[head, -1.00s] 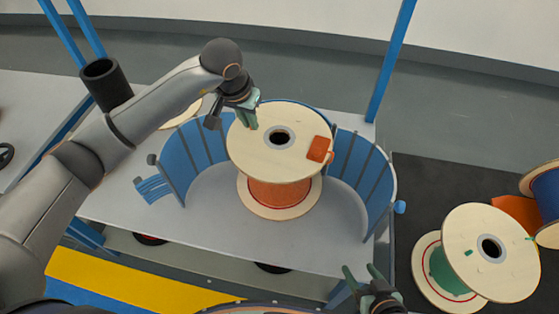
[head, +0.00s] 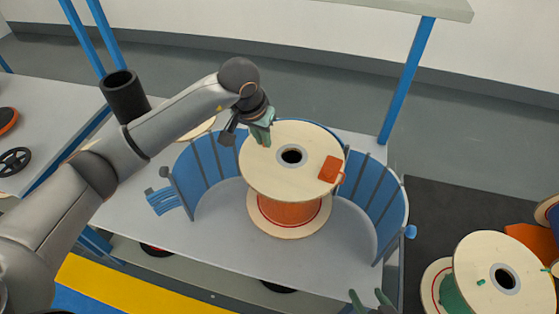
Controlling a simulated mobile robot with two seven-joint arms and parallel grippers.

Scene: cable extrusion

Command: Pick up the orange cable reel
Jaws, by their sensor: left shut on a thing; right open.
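The orange cable reel (head: 291,212) stands upright on the grey table, with pale wooden flanges, a dark centre hole and an orange tag on top. My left gripper (head: 260,135) is shut on the far-left rim of its top flange. My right gripper (head: 371,298) is open and empty at the bottom edge of the view, in front of the table and apart from the reel; only its fingertips show.
A curved blue slatted guard (head: 205,172) stands around the back and sides of the reel. A green cable reel (head: 499,270) stands at the lower right on a dark mat (head: 432,210). A blue post (head: 408,75) rises behind the table. The table front (head: 220,225) is clear.

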